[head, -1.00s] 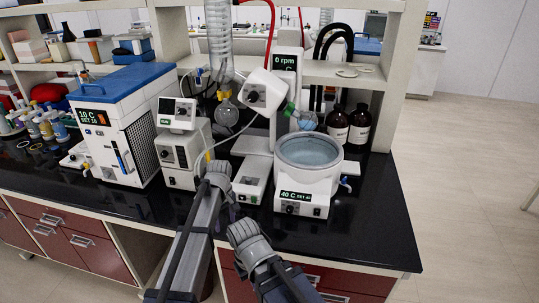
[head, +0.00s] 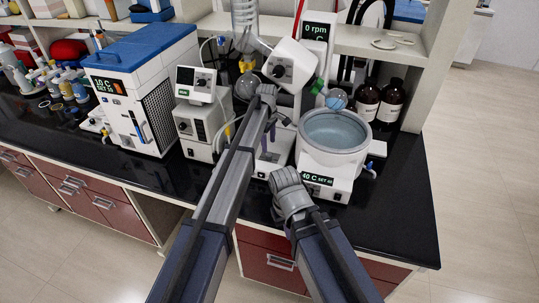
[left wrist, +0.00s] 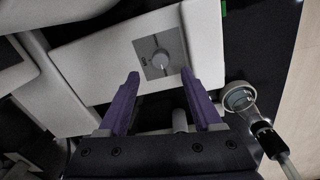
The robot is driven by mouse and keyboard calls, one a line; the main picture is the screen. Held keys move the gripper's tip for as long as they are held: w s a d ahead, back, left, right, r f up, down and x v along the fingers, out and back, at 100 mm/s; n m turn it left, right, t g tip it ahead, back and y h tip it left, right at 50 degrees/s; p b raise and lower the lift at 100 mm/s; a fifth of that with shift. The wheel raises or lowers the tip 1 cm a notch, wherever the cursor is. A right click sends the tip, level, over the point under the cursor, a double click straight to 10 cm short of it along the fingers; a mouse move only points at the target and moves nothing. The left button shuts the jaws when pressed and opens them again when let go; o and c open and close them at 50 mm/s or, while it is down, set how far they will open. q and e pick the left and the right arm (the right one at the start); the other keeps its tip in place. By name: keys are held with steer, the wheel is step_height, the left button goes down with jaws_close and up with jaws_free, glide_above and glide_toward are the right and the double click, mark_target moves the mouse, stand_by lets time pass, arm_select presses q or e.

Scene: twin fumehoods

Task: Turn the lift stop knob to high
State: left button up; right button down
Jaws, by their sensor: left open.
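The knob (left wrist: 161,58) is a small round light-grey dial on a dark grey square panel, set in a white housing, in the left wrist view. In the head view, my left gripper (head: 268,138) points down over the white base (head: 265,170) of the rotary evaporator, left of the water bath. My arm partly covers that base, and the knob is not clear there. My right gripper does not show.
The round water bath (head: 336,133) stands right of the base. The evaporator head (head: 291,62) and a glass flask (head: 337,99) are above. A white pump unit (head: 197,125) and a blue-topped chiller (head: 145,95) stand left. Brown bottles (head: 390,103) are behind the bath.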

mark_target(269, 155)
arm_select(q)
step_height(269, 155, down, 6)
steer(key=b, duration=0.5)
steer(key=shift+f+b, duration=0.2)
steer(key=shift+b, duration=0.15)
jaws_close()
